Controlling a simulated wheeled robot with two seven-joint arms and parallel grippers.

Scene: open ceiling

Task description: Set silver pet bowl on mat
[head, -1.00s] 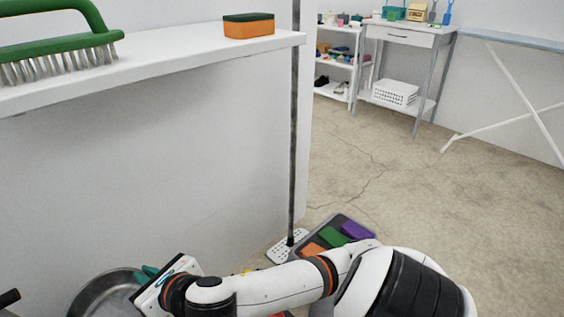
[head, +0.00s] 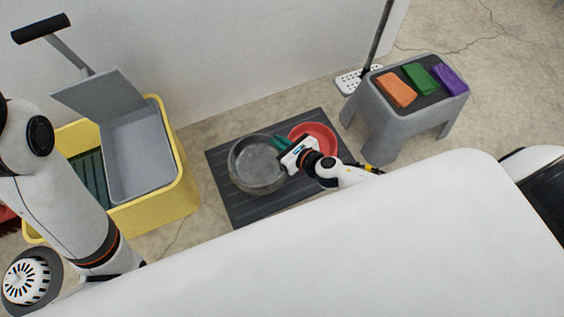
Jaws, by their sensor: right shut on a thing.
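The silver pet bowl (head: 256,163) is a round metal bowl over the left half of the dark ribbed mat (head: 236,206). From this angle I cannot tell whether it rests on the mat or hangs just above it. My right gripper (head: 284,148) is shut on the bowl's right rim, with its teal fingers partly hidden by the gripper body. A red bowl (head: 322,132) sits on the mat to the right, partly behind my right gripper. My left arm shows at the left, but its fingers are not in view.
A yellow mop bucket (head: 184,183) with a grey wringer (head: 145,150) stands left of the mat. A grey step stool (head: 400,124) with orange, green and purple sponges or cloths on top stands to the right. A white wall is behind the mat.

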